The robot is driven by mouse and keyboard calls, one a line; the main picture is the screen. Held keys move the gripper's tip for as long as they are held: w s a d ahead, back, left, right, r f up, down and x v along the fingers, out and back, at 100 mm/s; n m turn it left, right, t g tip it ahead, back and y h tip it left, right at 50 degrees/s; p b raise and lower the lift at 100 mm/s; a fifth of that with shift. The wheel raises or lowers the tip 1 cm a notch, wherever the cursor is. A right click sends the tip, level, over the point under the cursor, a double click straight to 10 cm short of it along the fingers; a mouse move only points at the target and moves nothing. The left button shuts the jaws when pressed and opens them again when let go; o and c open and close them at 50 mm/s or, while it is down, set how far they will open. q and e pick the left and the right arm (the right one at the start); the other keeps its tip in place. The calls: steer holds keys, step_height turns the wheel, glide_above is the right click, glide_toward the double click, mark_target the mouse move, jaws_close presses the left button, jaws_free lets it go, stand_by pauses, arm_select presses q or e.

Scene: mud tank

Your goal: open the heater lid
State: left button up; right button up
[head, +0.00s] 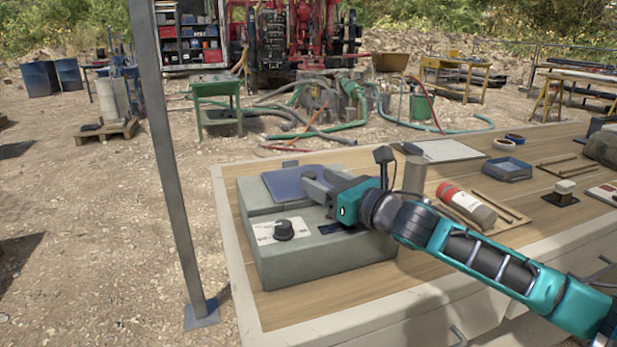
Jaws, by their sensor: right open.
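The heater (325,262) is a grey-green box on the near left part of the wooden table. A black knob (284,230) on a white label and a small dark panel are on its top. Its flat blue lid (284,183) lies at the back of the top and looks shut. My right gripper (312,184) comes in from the right and is open, with its grey fingers at the lid's right part. I cannot tell whether they touch the lid. The gripper hides the lid's right edge. My left gripper is out of view.
A red and white cylinder (466,205) lies right of the heater, partly near my right arm. A grey upright cylinder (415,175) stands behind the arm. A blue tray (507,169) and tape rolls are further back. A metal post (165,150) stands left of the table.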

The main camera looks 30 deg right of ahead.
mark_target(314, 178)
steer(key=shift+w+a, duration=0.2)
steer(key=shift+w, duration=0.9)
steer(key=shift+w+a, duration=0.15)
steer(key=shift+w, duration=0.9)
jaws_close()
